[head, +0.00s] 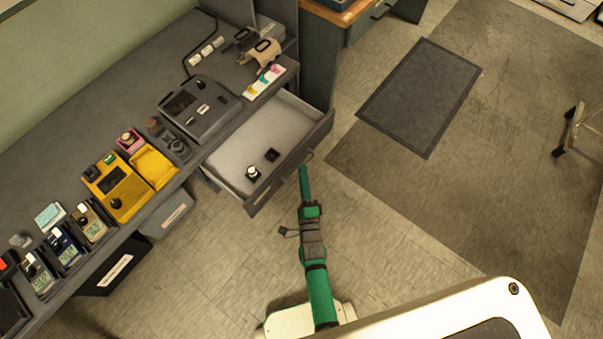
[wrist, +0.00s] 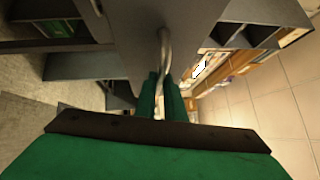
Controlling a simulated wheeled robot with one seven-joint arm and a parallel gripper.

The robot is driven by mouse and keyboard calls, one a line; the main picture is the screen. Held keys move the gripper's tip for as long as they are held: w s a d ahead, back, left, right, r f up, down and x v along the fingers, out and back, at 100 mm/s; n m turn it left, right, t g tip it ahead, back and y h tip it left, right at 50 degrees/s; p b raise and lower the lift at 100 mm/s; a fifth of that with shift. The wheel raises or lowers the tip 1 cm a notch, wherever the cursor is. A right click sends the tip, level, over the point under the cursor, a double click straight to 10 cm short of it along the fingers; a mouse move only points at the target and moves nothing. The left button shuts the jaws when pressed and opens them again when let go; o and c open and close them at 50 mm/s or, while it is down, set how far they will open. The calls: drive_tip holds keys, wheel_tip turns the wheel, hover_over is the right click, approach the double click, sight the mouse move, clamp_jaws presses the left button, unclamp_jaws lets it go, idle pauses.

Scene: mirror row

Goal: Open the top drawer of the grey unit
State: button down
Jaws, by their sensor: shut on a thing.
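The top drawer (head: 231,165) of the grey unit is pulled well out from under the worktop in the head view, with its pale inside showing. A small black-and-white item (head: 253,173) and a small dark item (head: 272,155) lie in it. My green gripper (head: 305,172) is at the drawer's front. In the wrist view, the green fingers (wrist: 161,98) are shut on the curved metal handle (wrist: 165,50), which stands out from the grey drawer front (wrist: 140,25). The fingertips' exact hold is small and partly hidden in the head view.
The worktop (head: 95,110) carries a grey device (head: 200,108), a yellow device (head: 118,192) and several small boxes. Grey bins (head: 171,215) sit below it. A dark mat (head: 420,95) lies on the open floor at the right. A wood-topped cabinet (head: 340,15) stands behind.

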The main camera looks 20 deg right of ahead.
drive_tip(key=shift+w, duration=0.1)
drive_tip(key=c, duration=1.8)
unclamp_jaws()
drive_tip(key=shift+c, duration=0.2)
drive_tip(key=shift+s, duration=0.25)
drive_tip(key=v, duration=1)
drive_tip(key=shift+s, duration=0.4)
